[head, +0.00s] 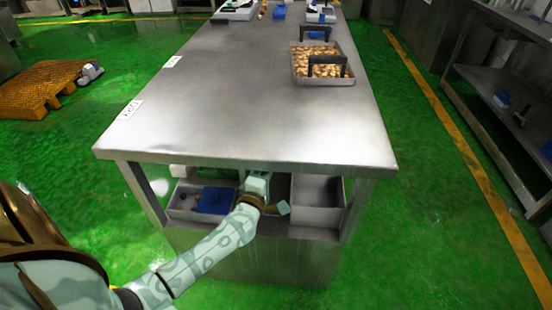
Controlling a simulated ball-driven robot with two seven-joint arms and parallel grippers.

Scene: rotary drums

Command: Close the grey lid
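No grey lid can be clearly made out. On the shelf under the steel table (230,110) stand an open grey bin (318,214) on the right and a grey tray (182,212) with a blue item (215,200) on the left. My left arm comes in from the lower left. Its wrist and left gripper (256,183) are at the shelf opening, between tray and bin, just below the tabletop's front edge. The fingers are too small and partly hidden, so I cannot tell whether they are open or touch anything. My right gripper is not in view.
A metal tray of brown pieces (324,80) with black handles sits on the table's right side. The front of the tabletop is clear. A yellow-brown pallet (40,88) lies on the green floor at left. A steel rack (505,110) stands at right.

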